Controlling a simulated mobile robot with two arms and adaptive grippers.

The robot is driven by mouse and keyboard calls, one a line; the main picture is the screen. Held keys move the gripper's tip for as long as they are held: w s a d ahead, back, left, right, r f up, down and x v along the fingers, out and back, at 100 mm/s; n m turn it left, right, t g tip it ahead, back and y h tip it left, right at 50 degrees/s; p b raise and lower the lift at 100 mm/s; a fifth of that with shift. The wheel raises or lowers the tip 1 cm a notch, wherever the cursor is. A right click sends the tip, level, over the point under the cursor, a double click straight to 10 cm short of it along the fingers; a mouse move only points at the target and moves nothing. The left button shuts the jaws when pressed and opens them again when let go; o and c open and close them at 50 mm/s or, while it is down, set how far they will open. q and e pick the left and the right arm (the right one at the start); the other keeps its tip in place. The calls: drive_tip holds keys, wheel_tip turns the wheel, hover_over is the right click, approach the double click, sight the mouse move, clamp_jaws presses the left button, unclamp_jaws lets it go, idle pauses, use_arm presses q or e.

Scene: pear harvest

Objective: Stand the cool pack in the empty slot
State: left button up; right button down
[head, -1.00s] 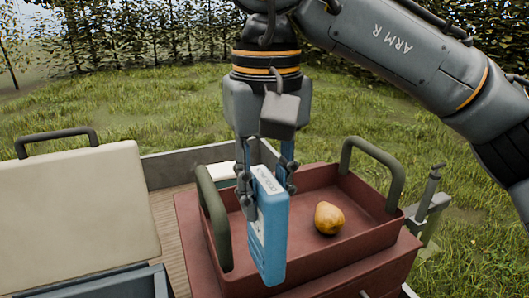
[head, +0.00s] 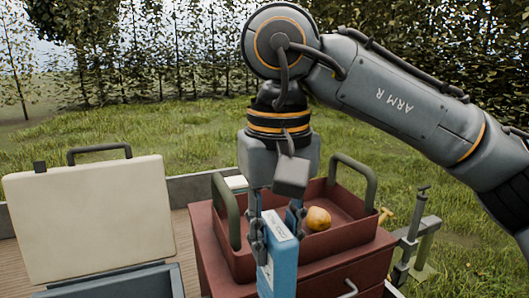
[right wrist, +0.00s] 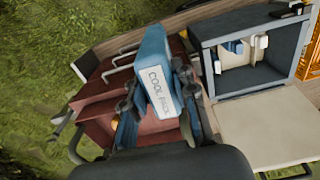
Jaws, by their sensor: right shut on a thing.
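My right gripper (head: 276,235) is shut on a blue cool pack (head: 283,268), one finger on each side. The pack hangs upright in the head view, its lower end cut off by the frame edge, in front of the red crate. In the right wrist view the cool pack (right wrist: 155,72) shows its white "COOL PACK" label between the fingers. The open cool box (right wrist: 208,70) lies to its right there, apart from it, with white and blue things inside. I cannot make out the empty slot. My left gripper is out of view.
A red crate (head: 345,236) with two dark handles stands on a red drawer cabinet (head: 349,271) and holds a yellow pear (head: 318,218). The box's cream lid (head: 88,218) stands open at left. A vice-like metal fitting (head: 409,240) is at right.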

drive_tip(key=w+d+f+m, duration=0.2)
drive_tip(key=d+f, duration=0.7)
drive_tip(key=f, duration=0.3)
drive_tip(key=w+d+f+m, duration=0.2)
drive_tip(key=d+f, duration=0.6)
drive_tip(key=f, duration=0.4)
drive_tip(key=s+f, duration=0.5)
drive_tip(key=shift+d+f, duration=0.4)
drive_tip(key=shift+w, duration=0.1)
